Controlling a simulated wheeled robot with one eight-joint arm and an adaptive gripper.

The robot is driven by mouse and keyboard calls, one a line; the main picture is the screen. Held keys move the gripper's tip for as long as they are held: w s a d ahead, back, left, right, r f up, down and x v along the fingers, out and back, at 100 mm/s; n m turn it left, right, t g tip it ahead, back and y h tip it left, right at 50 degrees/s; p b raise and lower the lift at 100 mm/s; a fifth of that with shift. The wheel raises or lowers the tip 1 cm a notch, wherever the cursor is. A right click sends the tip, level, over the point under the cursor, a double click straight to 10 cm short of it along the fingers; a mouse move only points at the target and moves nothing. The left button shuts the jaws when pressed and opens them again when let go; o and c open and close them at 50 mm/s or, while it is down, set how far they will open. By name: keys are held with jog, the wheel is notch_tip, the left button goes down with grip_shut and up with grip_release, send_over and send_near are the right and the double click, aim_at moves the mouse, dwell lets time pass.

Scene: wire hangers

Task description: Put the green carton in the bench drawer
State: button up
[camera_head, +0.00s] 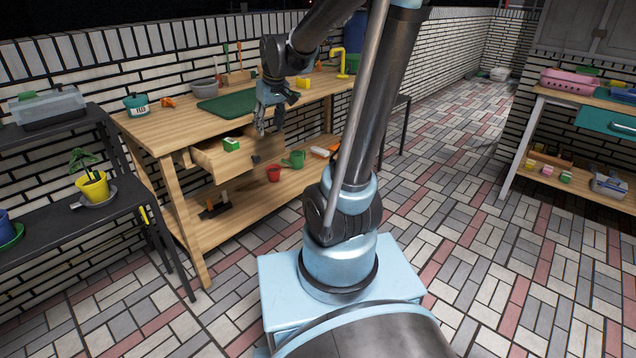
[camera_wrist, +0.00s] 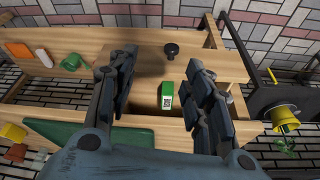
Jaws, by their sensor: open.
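The green carton (camera_head: 231,144), with a white side, sits within the pulled-out wooden bench drawer (camera_head: 212,161). It also shows in the wrist view (camera_wrist: 167,95), between my fingers and below them, with a dark code mark on its white side. The drawer's dark round knob shows in the wrist view, on the drawer front (camera_wrist: 205,66). My gripper (camera_head: 270,126) is open and hangs over the drawer. In the wrist view its two fingers (camera_wrist: 160,72) are wide apart, with nothing held between them. The fingers hide parts of the drawer.
The workbench top (camera_head: 165,132) holds a green mat (camera_head: 228,104), a teal pot (camera_head: 136,104) and a grey bowl (camera_head: 204,88). A red pot (camera_head: 273,173) and green watering can (camera_head: 293,159) stand on the lower shelf. A black shelf with a yellow pot (camera_head: 94,187) stands left.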

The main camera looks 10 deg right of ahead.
jog(key=s+d+f+m, duration=0.2)
jog(key=s+d+f, duration=0.2)
jog(key=s, duration=0.8)
jog(key=s+d+f+m+g+h, duration=0.1)
jog(key=s+d+f, duration=0.4)
jog(key=s, duration=0.7)
jog(key=shift+s+d+f+m+h, duration=0.15)
jog(key=shift+s+d+m+h, duration=0.15)
jog(key=shift+d+m, duration=0.45)
jog(key=shift+d, duration=0.15)
jog(key=shift+w+f, duration=0.2)
jog(key=shift+w, duration=0.3)
